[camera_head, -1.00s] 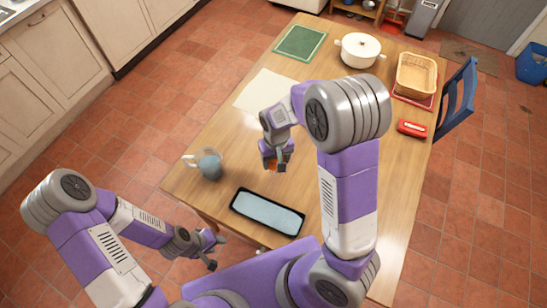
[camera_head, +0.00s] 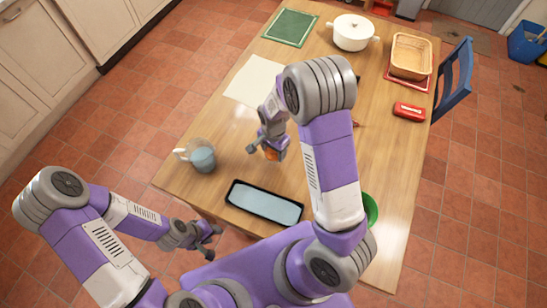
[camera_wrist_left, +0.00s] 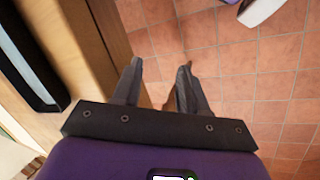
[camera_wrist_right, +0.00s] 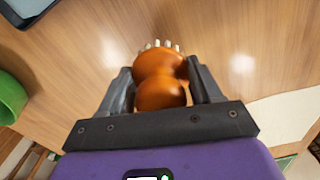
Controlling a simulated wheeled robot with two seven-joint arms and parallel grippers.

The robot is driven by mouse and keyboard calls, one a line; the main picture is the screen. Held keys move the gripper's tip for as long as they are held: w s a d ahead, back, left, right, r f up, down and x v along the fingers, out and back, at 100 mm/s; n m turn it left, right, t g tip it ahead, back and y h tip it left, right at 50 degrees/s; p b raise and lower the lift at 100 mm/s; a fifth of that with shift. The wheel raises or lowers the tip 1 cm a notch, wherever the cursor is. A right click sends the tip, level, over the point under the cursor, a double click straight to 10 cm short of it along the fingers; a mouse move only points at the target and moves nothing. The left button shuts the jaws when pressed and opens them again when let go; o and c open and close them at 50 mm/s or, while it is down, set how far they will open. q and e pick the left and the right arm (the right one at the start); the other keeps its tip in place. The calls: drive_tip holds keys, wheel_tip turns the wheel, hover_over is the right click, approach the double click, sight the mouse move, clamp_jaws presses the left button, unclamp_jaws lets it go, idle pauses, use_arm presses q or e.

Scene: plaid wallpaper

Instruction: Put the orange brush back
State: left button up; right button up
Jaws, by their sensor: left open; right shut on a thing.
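The orange brush (camera_wrist_right: 160,85) has a rounded orange body with pale bristles at its far end. My right gripper (camera_wrist_right: 160,90) is shut on it in the right wrist view, with the wooden table showing beyond the bristles. In the head view my right gripper (camera_head: 268,152) is over the middle of the table, and a bit of the orange brush (camera_head: 272,155) shows between its fingers. My left gripper (camera_head: 213,243) is open and empty beside the table's near left edge. In the left wrist view its fingers (camera_wrist_left: 158,88) are apart over the tiled floor.
A black tray with a pale inside (camera_head: 263,203) lies near the front edge. A glass jug (camera_head: 202,157) stands left. A green bowl (camera_head: 370,209) is partly behind my arm. A white pot (camera_head: 352,33), basket (camera_head: 411,55), red case (camera_head: 409,111) and cream mat (camera_head: 252,80) lie farther back.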

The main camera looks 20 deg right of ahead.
sight(274, 156)
wheel_tip(274, 156, down, 4)
drive_tip(key=shift+r+b, duration=0.1)
drive_tip(key=shift+b, duration=0.3)
drive_tip(key=shift+f, duration=0.35)
drive_tip(key=shift+f, duration=0.15)
drive_tip(key=o, duration=0.9)
drive_tip(key=shift+o, duration=0.2)
